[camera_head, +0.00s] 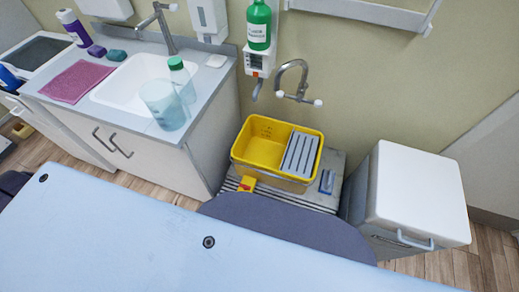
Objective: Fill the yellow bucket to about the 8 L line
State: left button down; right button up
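The yellow bucket (262,146) stands upright on a low grey slatted stand (292,200) against the back wall. A grey slatted insert (300,153) covers its right part. Small dark marks show on its inner back wall, too small to read. I see no clear water surface in it. A wall tap (291,76) with a curved spout is above and behind the bucket, and no stream shows from it. Neither of my grippers is in view.
A sink counter (185,133) with a clear jug (163,105) and a bottle (182,78) is at the left. A green bottle dispenser (259,25) hangs above. A white bin (420,190) stands right. A pale blue surface (120,245) and dark rounded seat (290,222) fill the front.

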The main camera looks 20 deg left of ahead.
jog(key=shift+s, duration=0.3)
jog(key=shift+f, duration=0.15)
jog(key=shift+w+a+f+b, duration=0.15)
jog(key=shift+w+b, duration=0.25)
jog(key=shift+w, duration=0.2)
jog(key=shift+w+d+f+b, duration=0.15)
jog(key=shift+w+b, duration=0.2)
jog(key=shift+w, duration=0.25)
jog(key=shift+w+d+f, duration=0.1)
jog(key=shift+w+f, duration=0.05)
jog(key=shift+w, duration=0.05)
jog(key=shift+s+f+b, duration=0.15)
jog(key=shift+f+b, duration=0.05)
jog(key=shift+b, duration=0.3)
